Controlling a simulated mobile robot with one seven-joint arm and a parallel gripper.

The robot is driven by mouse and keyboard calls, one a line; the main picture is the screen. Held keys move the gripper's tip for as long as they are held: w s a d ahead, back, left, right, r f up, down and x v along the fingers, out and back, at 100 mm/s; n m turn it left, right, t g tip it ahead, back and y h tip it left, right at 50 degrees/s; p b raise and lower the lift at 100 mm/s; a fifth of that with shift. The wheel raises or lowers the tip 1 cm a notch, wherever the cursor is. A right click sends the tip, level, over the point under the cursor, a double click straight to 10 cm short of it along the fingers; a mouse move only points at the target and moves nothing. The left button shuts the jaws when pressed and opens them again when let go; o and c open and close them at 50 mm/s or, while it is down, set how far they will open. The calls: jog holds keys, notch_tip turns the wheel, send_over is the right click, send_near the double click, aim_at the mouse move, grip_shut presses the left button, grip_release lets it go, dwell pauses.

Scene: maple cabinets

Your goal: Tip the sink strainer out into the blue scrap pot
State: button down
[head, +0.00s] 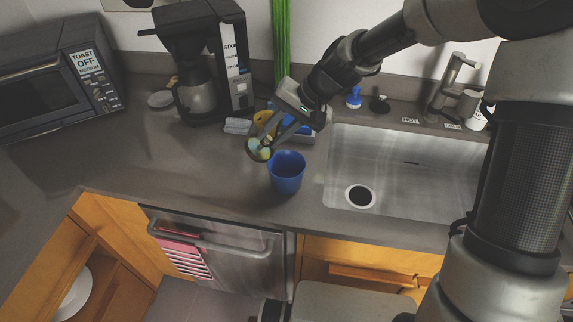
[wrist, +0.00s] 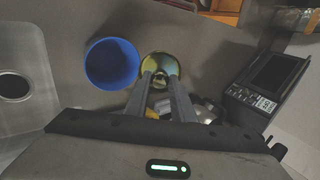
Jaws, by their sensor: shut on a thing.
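The blue scrap pot (head: 286,172) stands on the counter just left of the sink. My gripper (head: 265,143) is shut on the sink strainer (head: 254,152), a small round thing with yellow and green in it. The strainer is held tilted, just left of and behind the pot in the head view. In the wrist view the strainer (wrist: 160,66) is at the fingertips, beside the blue pot (wrist: 112,63). The pot's inside looks empty there. I cannot tell how far above the counter the strainer is.
The steel sink (head: 405,170) with its dark drain (head: 360,196) is to the right. A coffee maker (head: 205,65) and a toaster oven (head: 60,75) stand behind to the left. A yellow cup (head: 264,121) and a grey cloth-like item (head: 238,126) are behind the gripper. The counter's left front is clear.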

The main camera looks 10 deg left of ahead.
jog(key=shift+d+f+y+b, duration=0.1)
jog(key=shift+d+y+b, duration=0.95)
jog(key=shift+b, duration=0.7)
jog(key=shift+d+f+y+b, duration=0.1)
jog(key=shift+d+y+b, duration=0.7)
jog(key=shift+b, duration=0.75)
jog(key=shift+d+f+y+b, duration=0.25)
jog(key=shift+d+y+b, duration=0.15)
jog(key=shift+y+b, duration=0.7)
jog(key=shift+d+f+y+b, duration=0.3)
jog(key=shift+y+b, duration=0.35)
jog(key=shift+b, duration=0.75)
jog(key=shift+d+f+y+b, duration=0.25)
jog(key=shift+d+y+b, duration=0.7)
jog(key=shift+b, duration=0.2)
jog(key=shift+d+f+y+b, duration=0.25)
jog(key=shift+y+b, duration=0.3)
jog(key=shift+b, duration=0.15)
dwell(0.4)
